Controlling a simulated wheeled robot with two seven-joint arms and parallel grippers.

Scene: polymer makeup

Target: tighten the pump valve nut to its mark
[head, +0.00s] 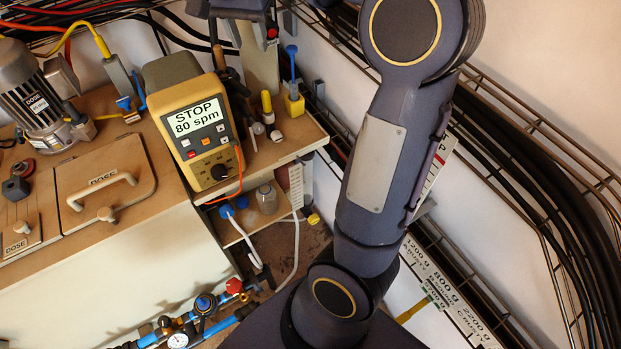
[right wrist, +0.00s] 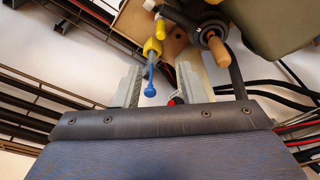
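The pump (head: 190,125) is a yellow and grey box on the bench, its display reading STOP 80 spm. Dark fittings (head: 232,85) stand at its right side; I cannot make out the valve nut or its mark there. My right gripper (head: 248,45) is at the top of the head view, beyond the pump, partly cut off. In the right wrist view the gripper (right wrist: 160,72) has its two pale fingers wide apart with nothing held. A black round fitting with a wooden handle (right wrist: 220,50) lies to the right of the fingers. My left gripper is not in view.
A yellow holder with a blue rod (head: 292,95) stands near the shelf edge; it also shows between the fingers in the wrist view (right wrist: 152,48). A yellow-capped item (head: 267,105) stands nearby. Wire cable trays (head: 530,150) run along the right wall.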

